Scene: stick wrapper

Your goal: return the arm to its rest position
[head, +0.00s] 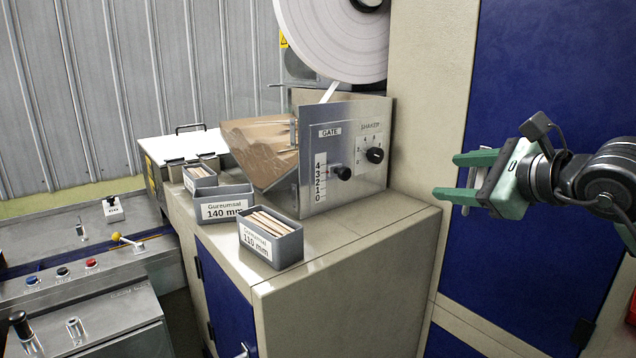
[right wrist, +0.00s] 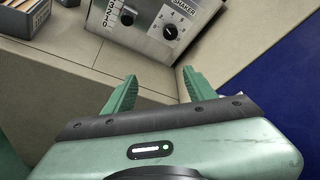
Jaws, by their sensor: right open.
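My right gripper (head: 456,177) is green and held out in the air at the right of the head view, in front of the blue door. Its two fingers point left and are apart, with nothing between them. In the right wrist view the open fingers (right wrist: 158,92) point toward the beige cabinet top and the metal panel with the SHAKER knob (right wrist: 171,33). The gripper is clear of the cabinet and touches nothing that I can see. My left gripper is not in view.
Grey bins stand on the cabinet top (head: 340,243); the front bin (head: 270,250), labelled 110 mm, holds several sticks. Behind it are a 140 mm bin (head: 222,212), a metal hopper panel (head: 345,185) and a white paper roll (head: 330,40). A control console (head: 60,245) stands at left.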

